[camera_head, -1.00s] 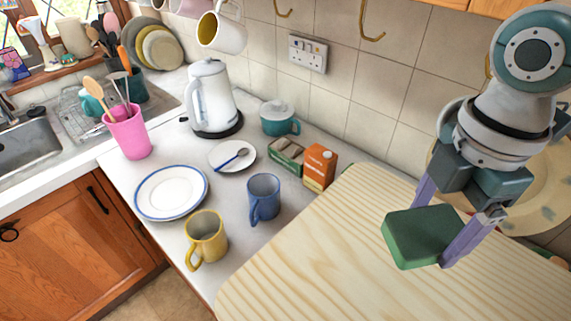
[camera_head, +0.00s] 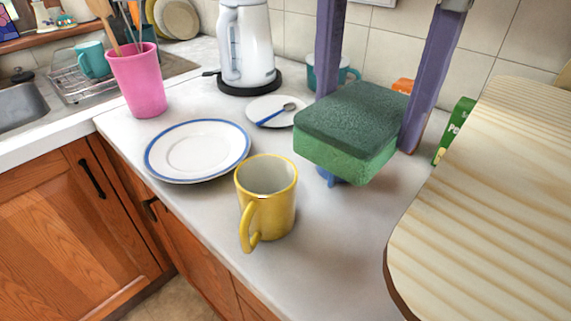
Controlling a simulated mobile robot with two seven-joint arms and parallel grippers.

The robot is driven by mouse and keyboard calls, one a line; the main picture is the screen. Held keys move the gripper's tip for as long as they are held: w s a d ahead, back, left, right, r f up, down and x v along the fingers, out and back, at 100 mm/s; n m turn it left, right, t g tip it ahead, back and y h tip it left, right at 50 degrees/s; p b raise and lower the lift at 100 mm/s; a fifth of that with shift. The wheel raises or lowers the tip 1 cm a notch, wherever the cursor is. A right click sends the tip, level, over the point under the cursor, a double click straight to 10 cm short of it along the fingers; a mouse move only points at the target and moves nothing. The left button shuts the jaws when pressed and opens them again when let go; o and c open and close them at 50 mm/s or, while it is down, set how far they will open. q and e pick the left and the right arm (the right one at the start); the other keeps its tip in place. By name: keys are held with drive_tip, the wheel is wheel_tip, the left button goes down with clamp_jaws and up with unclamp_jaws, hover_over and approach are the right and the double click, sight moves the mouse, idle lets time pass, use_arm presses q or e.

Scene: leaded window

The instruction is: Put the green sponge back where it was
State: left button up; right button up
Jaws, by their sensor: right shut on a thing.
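The green sponge (camera_head: 352,130) has a dark green top and a lighter green side. My right gripper (camera_head: 366,108) is shut on it, with one purple finger at its left back side and one at its right. My left gripper is not in view.
A yellow mug (camera_head: 267,200) and a blue-rimmed plate (camera_head: 198,150) stand left of the sponge. A wooden board (camera_head: 490,200) lies at right. A pink cup (camera_head: 137,80), white kettle (camera_head: 245,45) and sink (camera_head: 20,105) are farther back. The front counter is clear.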

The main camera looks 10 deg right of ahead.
drive_tip(key=b, duration=0.1)
hover_over(335, 260)
wheel_tip(335, 260, down, 14)
drive_tip(key=shift+r, duration=0.25)
drive_tip(key=shift+f+b, duration=0.35)
drive_tip(key=shift+f, duration=2.35)
drive_tip(key=shift+f, duration=0.15)
drive_tip(key=o, duration=1)
drive_tip(key=shift+o, duration=0.2)
